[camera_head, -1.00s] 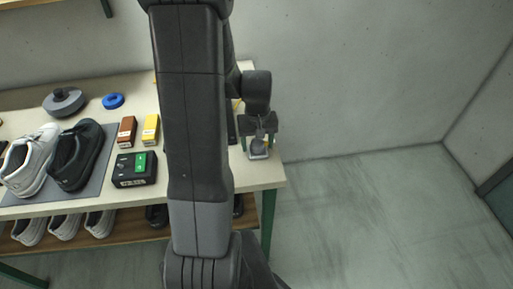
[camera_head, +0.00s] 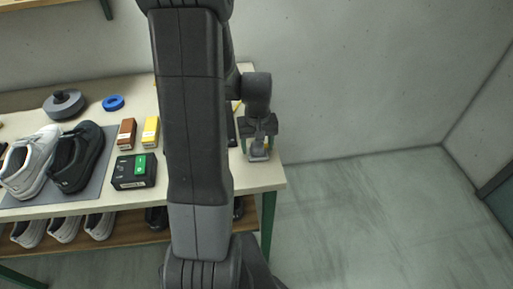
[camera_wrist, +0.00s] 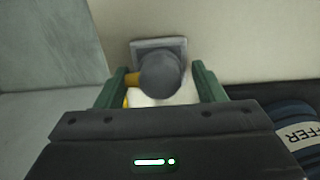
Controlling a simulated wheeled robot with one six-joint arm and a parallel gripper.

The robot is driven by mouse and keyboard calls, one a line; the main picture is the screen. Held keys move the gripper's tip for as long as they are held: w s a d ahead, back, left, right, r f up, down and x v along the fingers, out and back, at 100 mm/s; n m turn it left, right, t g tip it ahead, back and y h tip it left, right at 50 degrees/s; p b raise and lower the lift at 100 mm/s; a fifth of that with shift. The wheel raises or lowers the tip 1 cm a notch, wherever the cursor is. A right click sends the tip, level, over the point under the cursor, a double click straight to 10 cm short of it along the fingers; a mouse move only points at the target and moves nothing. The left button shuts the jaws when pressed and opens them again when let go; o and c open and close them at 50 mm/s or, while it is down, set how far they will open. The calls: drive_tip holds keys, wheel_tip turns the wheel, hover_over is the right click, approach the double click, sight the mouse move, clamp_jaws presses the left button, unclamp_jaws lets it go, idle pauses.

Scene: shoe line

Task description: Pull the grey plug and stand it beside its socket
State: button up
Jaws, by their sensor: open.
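The grey plug (camera_wrist: 160,75) shows in the wrist view as a round grey top over its square grey socket (camera_wrist: 145,46). In the head view the socket plate (camera_head: 259,157) lies at the table's right end, with the plug mostly hidden by my gripper. My gripper (camera_wrist: 160,86) is open, with one green finger on each side of the plug and a gap to it on both sides. In the head view my gripper (camera_head: 258,145) points down over the socket.
The table (camera_head: 262,177) ends just right of the socket. A dark round item with a lettered label (camera_wrist: 295,130) is near my gripper.

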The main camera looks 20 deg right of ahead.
sight(257, 143)
drive_tip(key=shift+c, duration=0.4)
drive_tip(key=c, duration=1.2)
drive_tip(key=shift+r+p, duration=2.2)
drive_tip(key=shift+r, duration=0.85)
drive_tip(key=shift+c, duration=0.2)
